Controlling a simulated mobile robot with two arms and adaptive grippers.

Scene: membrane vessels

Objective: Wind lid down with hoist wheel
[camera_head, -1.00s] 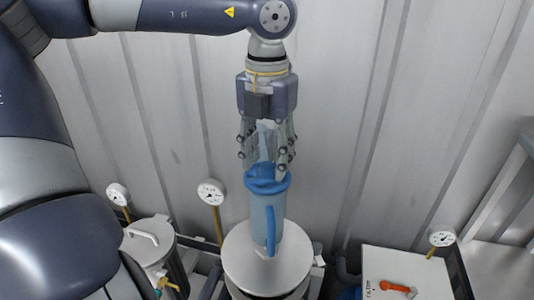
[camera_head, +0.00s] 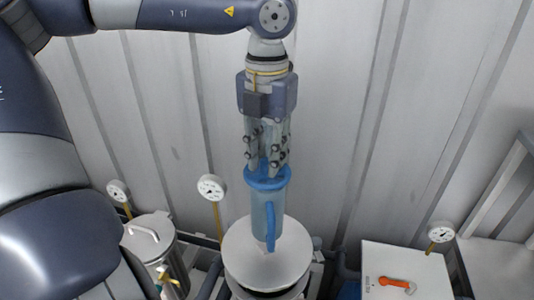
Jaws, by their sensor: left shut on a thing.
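My left gripper (camera_head: 266,150) points straight down in the middle of the view, its fingers drawn together. It is shut on the top of a blue hoist wheel (camera_head: 268,181), a round blue rim at the head of a translucent blue column (camera_head: 262,212). A darker blue bar (camera_head: 270,228) runs down the column's front. Below stands a round pale grey lid (camera_head: 245,262) on a vessel; the column hides part of it. Whether a gap lies under the lid is hard to tell. My right gripper is out of view.
A smaller lidded vessel (camera_head: 150,240) with a yellow valve stands at the left. White gauges (camera_head: 211,187) rise on yellow stems. A white box (camera_head: 410,265) with an orange handle (camera_head: 398,283) stands at the right. A ribbed wall (camera_head: 400,120) closes the back.

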